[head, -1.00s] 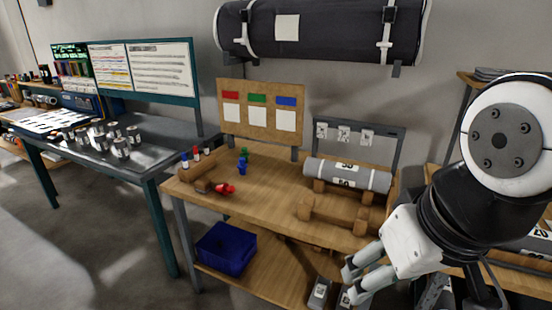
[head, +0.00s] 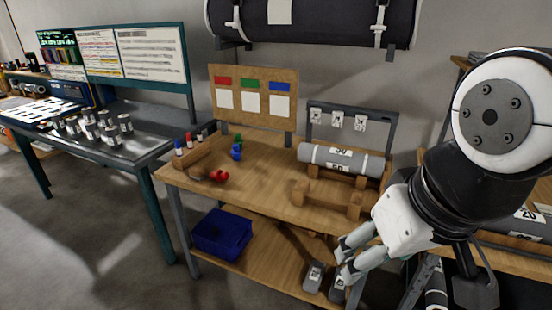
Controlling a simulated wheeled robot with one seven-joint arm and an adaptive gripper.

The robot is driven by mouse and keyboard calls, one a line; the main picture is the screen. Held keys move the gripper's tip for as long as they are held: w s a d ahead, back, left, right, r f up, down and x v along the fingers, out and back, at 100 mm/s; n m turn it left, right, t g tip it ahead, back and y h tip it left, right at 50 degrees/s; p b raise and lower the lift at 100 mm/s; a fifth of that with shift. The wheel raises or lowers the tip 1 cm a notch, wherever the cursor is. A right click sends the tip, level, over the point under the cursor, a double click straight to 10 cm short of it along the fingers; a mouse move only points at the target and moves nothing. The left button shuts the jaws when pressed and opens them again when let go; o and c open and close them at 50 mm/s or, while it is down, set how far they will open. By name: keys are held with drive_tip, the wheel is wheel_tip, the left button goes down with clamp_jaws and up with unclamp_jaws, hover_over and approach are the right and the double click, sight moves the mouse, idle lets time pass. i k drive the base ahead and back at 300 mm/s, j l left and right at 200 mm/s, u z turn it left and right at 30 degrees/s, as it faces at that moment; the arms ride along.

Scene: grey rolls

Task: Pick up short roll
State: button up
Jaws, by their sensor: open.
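A grey roll (head: 340,157) with white number labels lies across wooden cradles on the wooden bench. Which one is the short roll I cannot tell for certain. My gripper (head: 347,258) is open, with its fingers in front of the bench's front edge.
An empty wooden cradle (head: 327,198) stands before the long roll. A blue bin (head: 222,233) is on the lower shelf. More grey rolls lie at the right (head: 515,222). A dark table with metal cans (head: 92,129) stands at the left.

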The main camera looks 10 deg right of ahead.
sight(336, 159)
drive_tip(key=i+z, duration=0.4)
drive_tip(key=i+j+z, duration=0.15)
drive_tip(key=i+z, duration=0.2)
drive_tip(key=i+j+z, duration=0.25)
drive_tip(key=i+z, duration=0.15)
